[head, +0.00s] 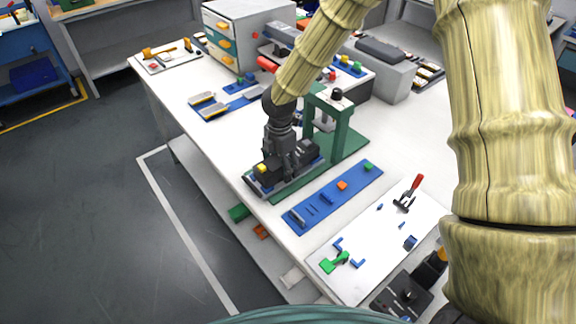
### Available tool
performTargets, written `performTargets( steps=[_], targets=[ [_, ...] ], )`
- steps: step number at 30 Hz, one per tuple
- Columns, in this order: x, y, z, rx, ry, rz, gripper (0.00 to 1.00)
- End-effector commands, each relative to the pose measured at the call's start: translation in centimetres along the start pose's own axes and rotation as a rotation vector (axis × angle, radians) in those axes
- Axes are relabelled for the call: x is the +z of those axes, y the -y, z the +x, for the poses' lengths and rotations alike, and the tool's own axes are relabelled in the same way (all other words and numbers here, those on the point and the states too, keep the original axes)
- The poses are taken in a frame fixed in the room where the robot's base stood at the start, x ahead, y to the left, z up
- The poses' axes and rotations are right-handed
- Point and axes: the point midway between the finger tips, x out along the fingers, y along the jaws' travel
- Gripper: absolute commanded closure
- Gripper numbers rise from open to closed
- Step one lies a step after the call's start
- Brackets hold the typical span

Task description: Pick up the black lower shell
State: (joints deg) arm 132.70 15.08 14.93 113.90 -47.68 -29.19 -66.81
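My gripper (284,168) is dark grey and points down at the left end of the green press fixture (349,143).
The green fixture's upright frame stands close to the right of my gripper. A blue strip (325,202) and a white board (345,287) with small tools lie in front. A drawer cabinet (240,35) and grey box (385,75) stand behind. White table shows bare at right.

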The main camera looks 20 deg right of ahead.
Motion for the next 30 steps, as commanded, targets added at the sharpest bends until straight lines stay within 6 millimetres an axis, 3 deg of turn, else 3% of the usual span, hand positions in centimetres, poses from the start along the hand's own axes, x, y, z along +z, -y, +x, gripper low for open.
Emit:
performTargets(
  steps=[1, 6, 7, 17, 30],
  targets=[
    [0.0, 0.0, 0.0, 0.0, 0.0, 0.0, 0.36],
    [0.0, 0.0, 0.0, 0.0, 0.0, 0.0, 0.67],
    [0.0, 0.0, 0.0, 0.0, 0.0, 0.0, 0.68],
    [0.0, 0.0, -0.2, 0.001, 0.0, 0.0, 0.68],
    [0.0, -0.1, -3.2, 0.001, -0.001, 0.0, 0.68]
  ],
)
